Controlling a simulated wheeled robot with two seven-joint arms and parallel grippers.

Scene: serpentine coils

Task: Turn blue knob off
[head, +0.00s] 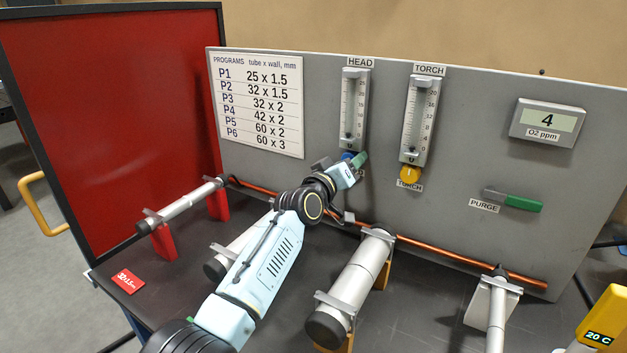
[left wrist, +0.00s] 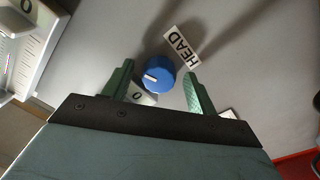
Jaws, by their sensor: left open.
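The blue knob (left wrist: 158,75) sits on the grey panel beside the HEAD label (left wrist: 181,46) in the left wrist view, with a white pointer mark on its face. A small plate marked 0 (left wrist: 139,96) is partly hidden below it. My left gripper (left wrist: 157,80) is open, one green finger on each side of the knob; I cannot tell whether they touch it. In the head view the blue knob (head: 347,156) is mostly hidden behind my left gripper (head: 358,162), under the HEAD flowmeter (head: 353,108). My right gripper is not in view.
A yellow knob (head: 410,174) is under the TORCH flowmeter (head: 419,118) to the right. A green PURGE lever (head: 513,200) and an O2 display (head: 547,122) are further right. A copper pipe (head: 460,257) and metal tubes (head: 352,283) lie low before the panel.

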